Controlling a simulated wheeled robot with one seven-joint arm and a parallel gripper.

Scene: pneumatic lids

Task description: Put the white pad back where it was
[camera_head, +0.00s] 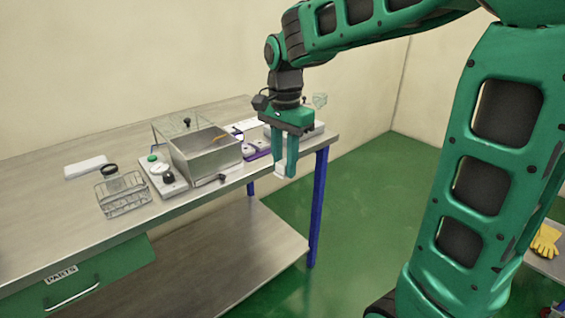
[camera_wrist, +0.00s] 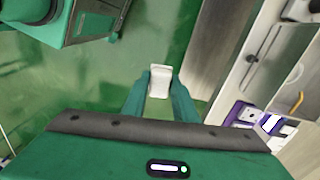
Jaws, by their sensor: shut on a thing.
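My gripper (camera_head: 284,168) points down beside the table's front right edge, out over the green floor. Its fingers are shut on a small white pad (camera_head: 280,171), seen low between the fingertips. In the wrist view the white pad (camera_wrist: 159,80) shows upright between the two fingers, with floor behind it. The fingers partly hide it in the head view. Another white flat block (camera_head: 86,167) lies on the table at the back left; I cannot tell whether it is related.
On the table (camera_head: 50,215) stand a clear-lidded metal box (camera_head: 207,158), a wire basket (camera_head: 124,194), a plate with green and black knobs (camera_head: 162,177) and a purple-and-white holder (camera_head: 257,153). A lower shelf (camera_head: 235,245) runs underneath. Yellow gloves (camera_head: 545,241) lie at far right.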

